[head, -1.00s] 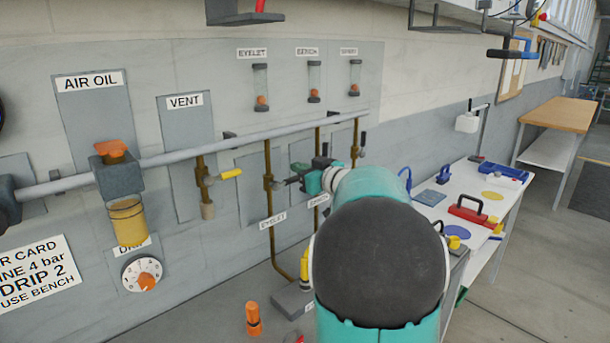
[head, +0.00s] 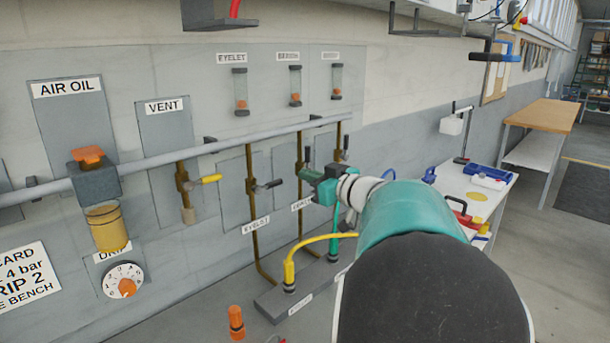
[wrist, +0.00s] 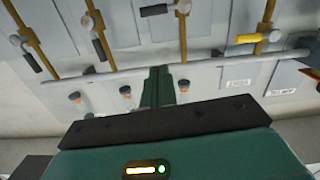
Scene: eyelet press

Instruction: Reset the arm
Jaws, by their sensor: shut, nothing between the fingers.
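My gripper (head: 311,176) shows in the head view at the end of my teal and white arm. It is in front of the wall pipes, just right of the EYELET valve (head: 262,187). In the wrist view its dark green fingers (wrist: 158,88) are together with nothing between them. The wall appears upside down there, with the air pipe behind the fingers. I cannot tell from the head view how far the fingertips are from the nearest valve. Part of the middle drop pipe is hidden behind my gripper.
The long air pipe (head: 225,145) carries the AIR OIL bowl (head: 107,228) and a yellow-handled vent valve (head: 205,180). A yellow hose (head: 305,243) rises from a grey floor block (head: 275,306). An orange-capped fitting (head: 236,322) stands in front. A white bench (head: 480,185) is at right.

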